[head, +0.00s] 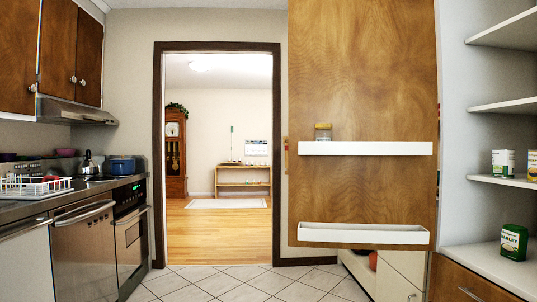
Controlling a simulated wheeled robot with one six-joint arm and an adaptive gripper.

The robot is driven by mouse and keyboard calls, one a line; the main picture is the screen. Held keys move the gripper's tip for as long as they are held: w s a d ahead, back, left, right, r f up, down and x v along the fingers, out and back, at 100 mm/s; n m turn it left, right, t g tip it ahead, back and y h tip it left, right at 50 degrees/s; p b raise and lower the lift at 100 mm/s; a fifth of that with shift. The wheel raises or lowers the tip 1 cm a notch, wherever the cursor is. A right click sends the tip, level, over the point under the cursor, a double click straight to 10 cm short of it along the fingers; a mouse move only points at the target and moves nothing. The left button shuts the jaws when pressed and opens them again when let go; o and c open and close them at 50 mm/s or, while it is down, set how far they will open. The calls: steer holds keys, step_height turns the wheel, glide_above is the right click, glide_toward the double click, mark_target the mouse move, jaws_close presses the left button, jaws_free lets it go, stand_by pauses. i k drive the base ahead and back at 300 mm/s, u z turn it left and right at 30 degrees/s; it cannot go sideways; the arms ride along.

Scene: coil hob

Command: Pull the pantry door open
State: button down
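The pantry door (362,95) is a tall wood-grain panel right of the middle of the head view. It stands swung open, with its inner face towards me. Two white door racks are fixed on it: an upper one (366,149) holding a small jar (323,132), and a lower one (362,234) that looks empty. A small brownish piece, perhaps the handle, sticks out at the door's left edge (286,146). My gripper is not in view, so its place relative to the door cannot be seen.
White pantry shelves (500,182) at right hold cans (503,163) and a green box (514,242). A wooden drawer (465,285) is below. A dark-framed doorway (159,150) opens ahead. Counter and oven (131,230) line the left. The tiled floor (235,284) between is clear.

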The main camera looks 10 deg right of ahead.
mark_target(367, 69)
steer(key=u, duration=0.8)
steer(key=i, duration=1.3)
steer(key=u, duration=0.3)
steer(key=i, duration=1.1)
steer(key=z, duration=1.35)
steer(key=i, duration=0.8)
steer(key=z, duration=0.7)
